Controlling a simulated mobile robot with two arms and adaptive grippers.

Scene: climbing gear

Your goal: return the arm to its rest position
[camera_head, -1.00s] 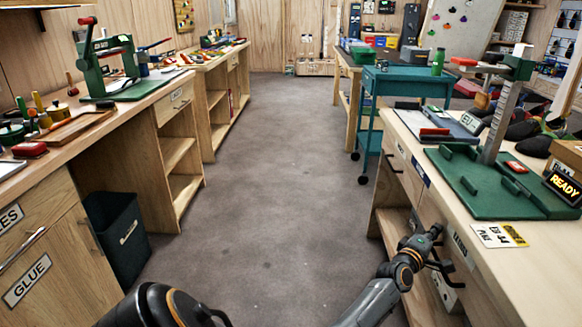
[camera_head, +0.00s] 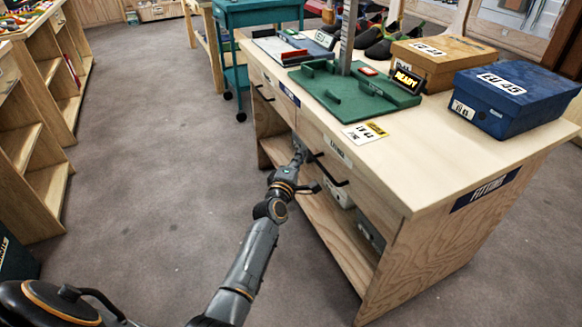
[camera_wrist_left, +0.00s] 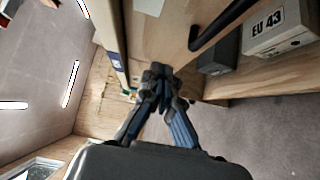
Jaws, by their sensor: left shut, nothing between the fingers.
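My left arm reaches up from the bottom of the head view to the front of the wooden fitting bench (camera_head: 420,165). My left gripper (camera_head: 300,152) is close to the bench front, beside a black drawer handle (camera_head: 330,172). In the left wrist view the left gripper's fingers (camera_wrist_left: 157,88) are together and empty, with a dark handle (camera_wrist_left: 225,22) to their upper right, apart from them. Part of the gripper is hard to make out against the dark shelf opening in the head view. My right gripper does not show.
A green fixture (camera_head: 345,95), a brown box (camera_head: 435,60) and a blue box (camera_head: 515,95) stand on the bench. Boxes, one marked EU 43 (camera_wrist_left: 280,25), sit on its lower shelf. A teal cart (camera_head: 260,15) stands behind. The floor (camera_head: 150,150) left of the bench is clear.

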